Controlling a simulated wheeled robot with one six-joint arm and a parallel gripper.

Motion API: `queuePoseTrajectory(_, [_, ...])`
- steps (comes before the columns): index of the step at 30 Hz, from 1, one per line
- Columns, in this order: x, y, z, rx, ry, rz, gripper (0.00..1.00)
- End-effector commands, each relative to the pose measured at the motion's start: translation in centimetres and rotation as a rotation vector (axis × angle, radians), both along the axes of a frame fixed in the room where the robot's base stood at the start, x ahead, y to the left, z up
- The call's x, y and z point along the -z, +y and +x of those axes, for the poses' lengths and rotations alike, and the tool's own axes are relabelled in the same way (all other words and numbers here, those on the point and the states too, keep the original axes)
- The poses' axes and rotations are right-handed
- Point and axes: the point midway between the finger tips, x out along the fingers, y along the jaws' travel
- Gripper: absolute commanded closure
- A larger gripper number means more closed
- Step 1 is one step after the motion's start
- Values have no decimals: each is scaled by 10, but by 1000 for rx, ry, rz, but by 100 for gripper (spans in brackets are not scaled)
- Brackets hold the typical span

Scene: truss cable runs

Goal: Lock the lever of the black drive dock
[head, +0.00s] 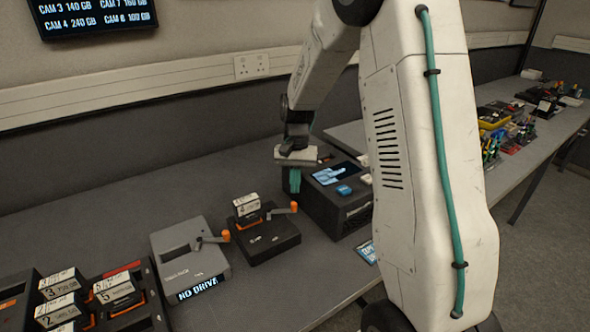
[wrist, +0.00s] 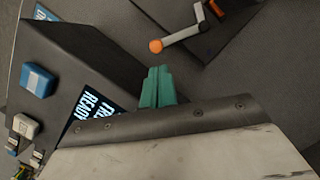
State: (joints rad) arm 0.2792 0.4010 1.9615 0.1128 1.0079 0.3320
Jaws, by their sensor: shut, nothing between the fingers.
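The black drive dock (head: 268,242) stands on the bench with a white-labelled drive (head: 247,208) upright in it. Its grey lever (head: 281,209) sticks out at the right side and ends in an orange knob (head: 294,206). In the wrist view the lever (wrist: 185,34) and orange knob (wrist: 156,46) lie just beyond the fingertips, apart from them. My gripper (head: 294,190) has teal fingers, shut and empty, pointing down above and behind the knob. In the wrist view the fingers (wrist: 158,72) are together. Only a corner of the dock shows there.
A grey dock (head: 185,257) reading "NO DRIVE" stands left of the black dock, with its own orange-tipped lever (head: 212,238). A black box (head: 325,203) with a lit screen and a blue block stands close on the right. Drive racks (head: 120,295) are at the front left.

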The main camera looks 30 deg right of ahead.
Motion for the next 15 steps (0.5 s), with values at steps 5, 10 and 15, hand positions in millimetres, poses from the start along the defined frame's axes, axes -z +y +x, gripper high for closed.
queuePoseTrajectory(5, [19,3,-4,0,0,0,100])
queuePoseTrajectory(10, [24,4,-5,0,0,0,100])
queuePoseTrajectory(15, [24,4,-5,0,0,0,100])
